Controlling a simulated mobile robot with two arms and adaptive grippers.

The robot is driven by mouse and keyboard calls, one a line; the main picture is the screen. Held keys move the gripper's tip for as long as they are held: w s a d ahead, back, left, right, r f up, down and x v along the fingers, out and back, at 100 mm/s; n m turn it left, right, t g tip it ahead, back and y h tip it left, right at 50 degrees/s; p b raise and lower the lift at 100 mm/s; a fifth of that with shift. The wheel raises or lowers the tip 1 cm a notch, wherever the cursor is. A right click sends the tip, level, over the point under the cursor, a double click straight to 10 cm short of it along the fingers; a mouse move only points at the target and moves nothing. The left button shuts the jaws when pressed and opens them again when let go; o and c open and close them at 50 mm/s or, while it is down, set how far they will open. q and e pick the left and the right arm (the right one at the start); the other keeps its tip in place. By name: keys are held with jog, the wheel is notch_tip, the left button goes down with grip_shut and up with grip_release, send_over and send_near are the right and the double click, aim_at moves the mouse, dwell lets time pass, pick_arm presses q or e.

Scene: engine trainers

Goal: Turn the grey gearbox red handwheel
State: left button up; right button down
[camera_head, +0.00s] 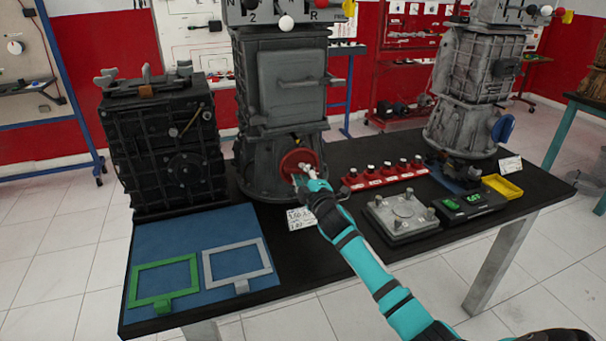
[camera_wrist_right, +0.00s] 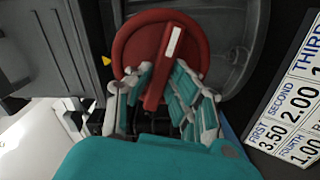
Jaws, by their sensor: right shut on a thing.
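The grey gearbox (camera_head: 290,85) stands upright at the back of the black table. Its red handwheel (camera_head: 297,161) is on the lower front of the housing. My right gripper (camera_head: 304,175) reaches it from the front right. In the right wrist view the round red handwheel (camera_wrist_right: 150,38) has a raised bar across it with a pale stripe. The fingers of my right gripper (camera_wrist_right: 160,95) are on both sides of this bar, shut on it. The fingers hide part of the wheel's lower rim. My left gripper is not in view.
A black engine block (camera_head: 165,145) stands to the left. A blue mat (camera_head: 200,235) holds green and grey frames. Right of my arm are a red strip of knobs (camera_head: 385,175), a grey plate (camera_head: 402,218), a scale (camera_head: 465,203) and another gearbox (camera_head: 470,90). A label card (camera_head: 300,217) lies near the wheel.

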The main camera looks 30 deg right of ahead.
jog(key=m+p, duration=0.2)
jog(key=m, duration=0.3)
jog(key=shift+r, duration=0.1)
jog(key=m+p, duration=0.2)
jog(key=m, duration=0.4)
jog(key=shift+d+p, duration=0.1)
jog(key=shift+p, duration=0.2)
jog(key=m+p, duration=0.1)
jog(key=m, duration=0.3)
jog(key=shift+p, duration=0.3)
jog(key=shift+d+m+p, duration=0.1)
jog(key=shift+m+p, duration=0.35)
jog(key=shift+m, duration=2.05)
jog(key=shift+s, duration=0.1)
jog(key=c, duration=1.2)
grip_release()
jog(key=shift+c, duration=0.2)
jog(key=v, duration=1.2)
